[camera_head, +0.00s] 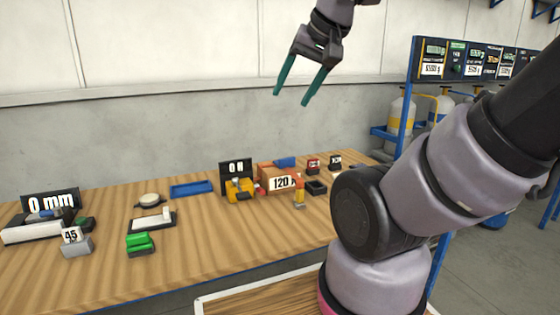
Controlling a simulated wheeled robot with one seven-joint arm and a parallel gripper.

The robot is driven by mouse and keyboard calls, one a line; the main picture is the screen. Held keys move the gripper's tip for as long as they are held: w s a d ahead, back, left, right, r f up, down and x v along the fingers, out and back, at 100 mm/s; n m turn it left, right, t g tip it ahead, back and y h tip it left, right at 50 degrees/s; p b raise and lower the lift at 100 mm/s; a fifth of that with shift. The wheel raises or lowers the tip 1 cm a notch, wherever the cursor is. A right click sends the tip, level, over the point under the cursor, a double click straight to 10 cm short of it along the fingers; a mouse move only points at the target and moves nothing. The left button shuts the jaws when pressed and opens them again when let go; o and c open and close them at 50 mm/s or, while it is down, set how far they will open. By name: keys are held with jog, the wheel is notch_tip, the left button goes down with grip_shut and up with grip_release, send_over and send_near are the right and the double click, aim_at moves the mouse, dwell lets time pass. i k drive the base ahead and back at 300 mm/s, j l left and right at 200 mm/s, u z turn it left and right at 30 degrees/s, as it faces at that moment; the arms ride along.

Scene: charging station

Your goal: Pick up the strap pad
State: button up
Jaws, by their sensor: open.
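My gripper (291,100) is high above the back of the wooden table, in front of the wall. Its two teal fingers are apart and nothing is between them. A green, folded-looking block (140,244) lies near the table's front edge at the left and may be the strap pad; I cannot tell for sure. It is far below and to the left of my gripper, with nothing on top of it.
A dark tray with a white bar (153,219) lies behind the green block. A grey block marked 45 (77,244) is left of it. A blue tray (191,188), a yellow device (239,189) and an orange-brown box (277,179) stand farther back. Gas cylinders (402,112) stand at right.

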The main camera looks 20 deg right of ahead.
aim_at(281, 163)
jog(key=i+l, duration=0.2)
jog(key=l, duration=0.15)
jog(key=i+l, duration=0.15)
jog(key=l, duration=0.2)
jog(key=i+l, duration=0.2)
jog(key=l, duration=0.15)
jog(key=i+l, duration=0.15)
jog(key=l, duration=0.25)
jog(key=i+j+u, duration=0.05)
